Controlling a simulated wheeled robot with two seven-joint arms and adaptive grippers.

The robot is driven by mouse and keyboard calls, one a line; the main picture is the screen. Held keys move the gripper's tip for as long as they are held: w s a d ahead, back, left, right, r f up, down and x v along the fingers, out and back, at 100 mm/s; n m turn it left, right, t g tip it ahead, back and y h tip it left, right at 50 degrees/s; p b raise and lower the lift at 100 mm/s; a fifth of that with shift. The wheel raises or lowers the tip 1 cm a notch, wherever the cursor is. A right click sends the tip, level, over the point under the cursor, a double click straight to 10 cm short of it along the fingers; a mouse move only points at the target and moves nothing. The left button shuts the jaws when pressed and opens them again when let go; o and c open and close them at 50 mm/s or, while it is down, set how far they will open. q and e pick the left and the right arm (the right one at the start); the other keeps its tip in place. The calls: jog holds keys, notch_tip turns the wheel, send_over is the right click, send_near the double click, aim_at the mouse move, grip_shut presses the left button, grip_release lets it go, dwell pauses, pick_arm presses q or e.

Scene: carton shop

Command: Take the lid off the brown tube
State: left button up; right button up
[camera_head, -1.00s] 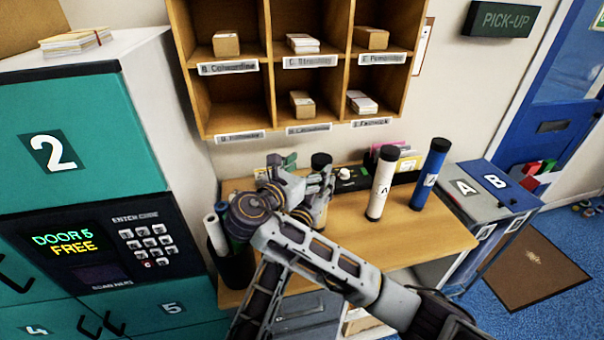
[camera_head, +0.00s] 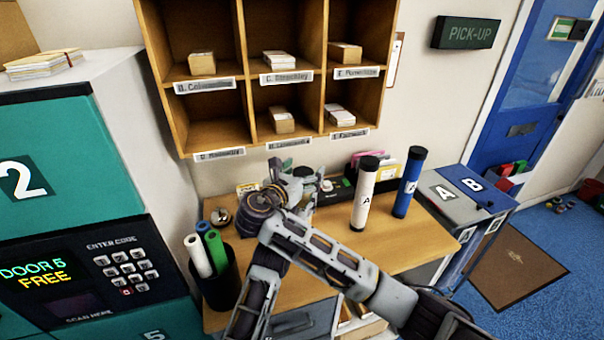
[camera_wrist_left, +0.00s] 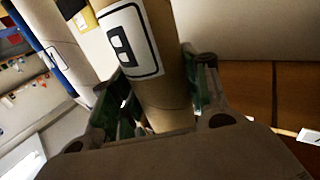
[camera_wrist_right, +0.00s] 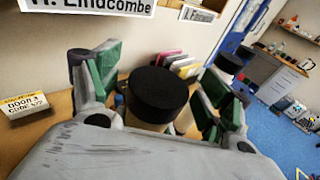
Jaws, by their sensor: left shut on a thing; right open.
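The brown tube (camera_wrist_left: 168,92), with a white label marked B, stands between the fingers of my left gripper (camera_wrist_left: 155,97), which is shut around it. The tube's black lid (camera_wrist_right: 158,88) shows in the right wrist view, on the tube's top. My right gripper (camera_wrist_right: 160,80) is open, with one green-padded finger on either side of the lid. I cannot tell whether the pads touch it. In the head view my arms and grippers hide the tube and lid.
A white tube (camera_head: 363,203) and a blue tube (camera_head: 407,187), both black-lidded, stand right of my grippers on the wooden desk (camera_head: 425,240). A black bin (camera_head: 218,286) of rolls stands at left. Pigeonholes (camera_head: 262,145) hang above.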

aim_at(303, 172)
jog(key=c, duration=1.3)
jog(key=shift+o, duration=0.2)
jog(key=shift+r, duration=1.3)
jog(key=shift+r, duration=1.9)
pick_arm(q)
jog(key=o, duration=1.5)
jog(key=shift+o, duration=0.2)
jog(key=shift+s, duration=0.2)
